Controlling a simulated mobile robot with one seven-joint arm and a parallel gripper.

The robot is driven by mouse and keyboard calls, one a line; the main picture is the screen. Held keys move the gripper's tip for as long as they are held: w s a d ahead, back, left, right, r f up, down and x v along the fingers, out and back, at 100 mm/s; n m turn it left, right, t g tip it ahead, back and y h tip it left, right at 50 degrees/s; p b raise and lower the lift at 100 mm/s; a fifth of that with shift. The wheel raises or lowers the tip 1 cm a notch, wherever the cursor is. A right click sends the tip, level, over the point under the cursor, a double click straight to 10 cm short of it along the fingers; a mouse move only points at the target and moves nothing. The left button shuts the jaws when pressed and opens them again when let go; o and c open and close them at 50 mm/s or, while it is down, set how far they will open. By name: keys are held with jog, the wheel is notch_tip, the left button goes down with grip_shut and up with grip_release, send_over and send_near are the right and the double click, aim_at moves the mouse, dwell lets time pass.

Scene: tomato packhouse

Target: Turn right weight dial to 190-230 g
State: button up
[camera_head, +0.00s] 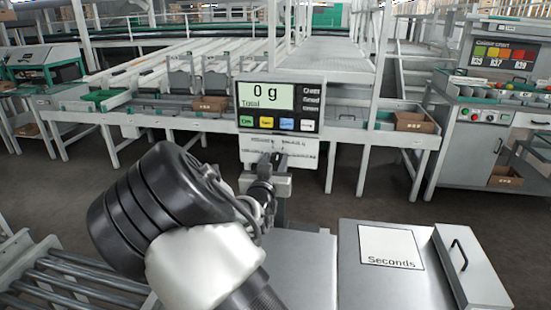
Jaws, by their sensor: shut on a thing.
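A scale display (264,96) faces me in the upper middle and reads "0 g" with "Total" under it. Colored buttons run along its lower edge, and small labels stand at its right. A pale panel (305,155) sits just below the display. My gripper (274,160) is at the front of this panel, reached from below by my arm. It is shut on what seems to be the right weight dial, which its fingers and wrist hide. I cannot read the dial's setting or any scale marks.
A grey box top with a "Seconds" label (391,247) and a handled lid (465,265) stand at the lower right. A roller conveyor (75,282) lies at the lower left. Sorting lanes stand behind the display, and a cabinet with a color chart (503,57) stands at the right.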

jog(key=n+p, duration=0.1)
jog(key=n, duration=0.1)
jog(key=n+p, duration=0.1)
jog(key=n, duration=0.1)
jog(key=shift+a+n, duration=0.2)
jog(key=shift+n, duration=0.1)
jog(key=n+p, duration=0.1)
jog(key=n, duration=0.1)
jog(key=n+p, duration=0.1)
jog(key=n, duration=0.1)
jog(key=shift+a+f+n, duration=0.15)
jog(key=shift+n, duration=0.15)
jog(key=n, duration=0.1)
jog(key=n+p, duration=0.1)
jog(key=n, duration=0.1)
jog(key=shift+a+f, duration=0.1)
jog(key=shift+f, duration=0.15)
jog(key=shift+w+f+n+p, duration=0.1)
jog(key=shift+f+n+p, duration=0.1)
jog(key=shift+n, duration=1.05)
jog(key=shift+f+n+p, duration=0.1)
jog(key=shift+n+p, duration=0.1)
jog(key=shift+n, duration=1.05)
jog(key=o, duration=1)
jog(key=shift+r, duration=0.1)
jog(key=shift+o, duration=0.2)
